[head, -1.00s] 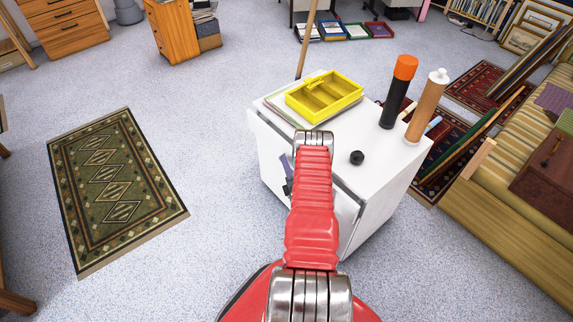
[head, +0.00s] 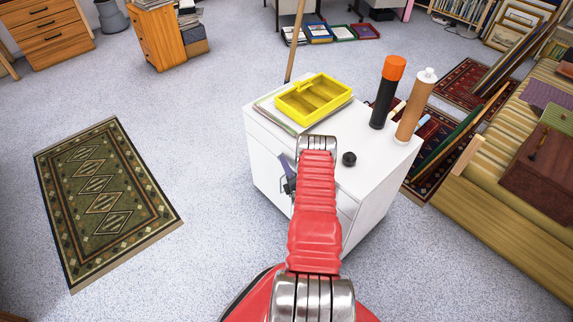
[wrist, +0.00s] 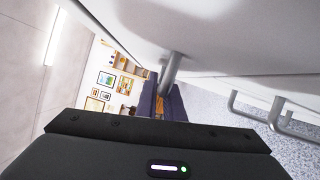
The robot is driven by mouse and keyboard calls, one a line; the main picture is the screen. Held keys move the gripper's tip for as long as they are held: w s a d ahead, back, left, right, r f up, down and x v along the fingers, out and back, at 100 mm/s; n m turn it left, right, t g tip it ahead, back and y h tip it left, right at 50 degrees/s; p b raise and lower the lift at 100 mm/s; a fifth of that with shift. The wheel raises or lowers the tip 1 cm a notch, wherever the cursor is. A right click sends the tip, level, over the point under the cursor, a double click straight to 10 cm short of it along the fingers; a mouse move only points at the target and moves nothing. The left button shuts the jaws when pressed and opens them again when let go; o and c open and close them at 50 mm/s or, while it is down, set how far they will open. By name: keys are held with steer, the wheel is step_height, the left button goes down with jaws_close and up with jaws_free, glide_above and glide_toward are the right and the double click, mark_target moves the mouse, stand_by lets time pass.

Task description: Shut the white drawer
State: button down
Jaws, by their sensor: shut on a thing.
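The white cabinet (head: 385,165) with the drawer stands ahead of me in the head view. My gripper (wrist: 166,98) is at its front, shut on a metal drawer handle (wrist: 173,65) in the wrist view. The white drawer front (wrist: 225,30) fills the top of that view. In the head view my gripper (head: 287,186) shows only partly, left of my red arm, against the cabinet front. My arm hides much of that front. I cannot tell how far the drawer stands out.
On the cabinet top are a yellow tray (head: 313,97), a black bottle with an orange cap (head: 385,95), a brown bottle (head: 415,105) and a small black knob (head: 348,159). A couch (head: 510,180) stands right. Other handles (wrist: 250,110) sit close by. Floor is free at left.

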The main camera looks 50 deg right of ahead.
steer(key=shift+s+d+f, duration=0.15)
steer(key=shift+d, duration=0.1)
steer(key=c, duration=2.1)
jaws_free()
steer(key=shift+o, duration=1)
steer(key=v, duration=1.3)
steer(key=shift+s+a, duration=0.25)
steer(key=shift+a, duration=0.05)
steer(key=shift+f, duration=0.1)
